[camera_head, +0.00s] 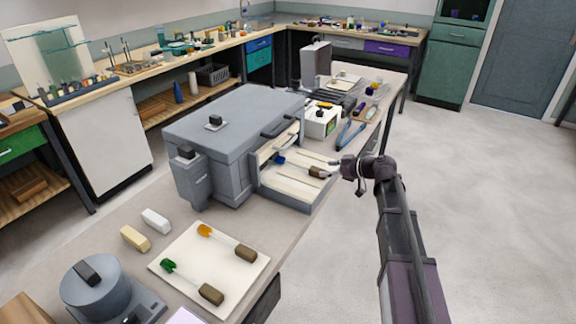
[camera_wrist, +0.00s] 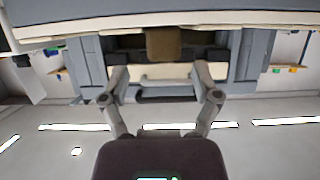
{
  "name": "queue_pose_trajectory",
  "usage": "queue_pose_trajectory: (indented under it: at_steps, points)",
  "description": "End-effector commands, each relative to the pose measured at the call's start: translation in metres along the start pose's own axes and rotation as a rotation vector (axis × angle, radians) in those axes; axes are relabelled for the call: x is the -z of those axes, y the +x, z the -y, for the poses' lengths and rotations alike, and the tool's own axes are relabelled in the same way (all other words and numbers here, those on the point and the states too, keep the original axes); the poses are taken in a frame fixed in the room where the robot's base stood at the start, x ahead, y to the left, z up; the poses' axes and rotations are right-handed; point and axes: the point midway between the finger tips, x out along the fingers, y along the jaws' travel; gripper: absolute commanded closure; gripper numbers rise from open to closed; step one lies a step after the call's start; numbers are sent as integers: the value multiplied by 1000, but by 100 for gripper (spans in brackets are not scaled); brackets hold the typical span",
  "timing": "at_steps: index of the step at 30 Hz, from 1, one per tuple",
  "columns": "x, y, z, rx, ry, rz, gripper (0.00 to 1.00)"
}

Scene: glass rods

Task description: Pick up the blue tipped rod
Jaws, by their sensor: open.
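The blue tipped rod shows its blue tip (camera_head: 280,160) inside the open front of a grey box-shaped appliance (camera_head: 225,130) in the head view. A brown handle (camera_head: 317,172) lies near the right edge of its pale shelf (camera_head: 290,188); it appears to belong to this rod. My gripper (camera_head: 340,168) is just right of that handle, at the opening. In the wrist view my gripper (camera_wrist: 160,82) has its two fingers spread apart with nothing between them. A brown block-like handle end (camera_wrist: 163,43) shows ahead, centred between the fingertips. The blue tip is hidden in the wrist view.
A white board (camera_head: 205,275) holds an orange tipped rod (camera_head: 228,242) and a green tipped rod (camera_head: 190,281). A grey round device (camera_head: 97,290) stands at the front left. Blue-handled pliers (camera_head: 350,134) lie behind the opening. The floor at right is clear.

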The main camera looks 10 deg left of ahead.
Motion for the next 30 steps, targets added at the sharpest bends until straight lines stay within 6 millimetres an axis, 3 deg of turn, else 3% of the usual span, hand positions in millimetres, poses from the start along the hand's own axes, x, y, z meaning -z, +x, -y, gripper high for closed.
queue_pose_trajectory:
  at_steps: [11, 24, 30]
  points:
    - [0, 2, 0, 0, 0, 0, 20]
    - [0, 44, 2, 0, -1, 1, 20]
    - [2, 52, 2, -1, 0, 0, 20]
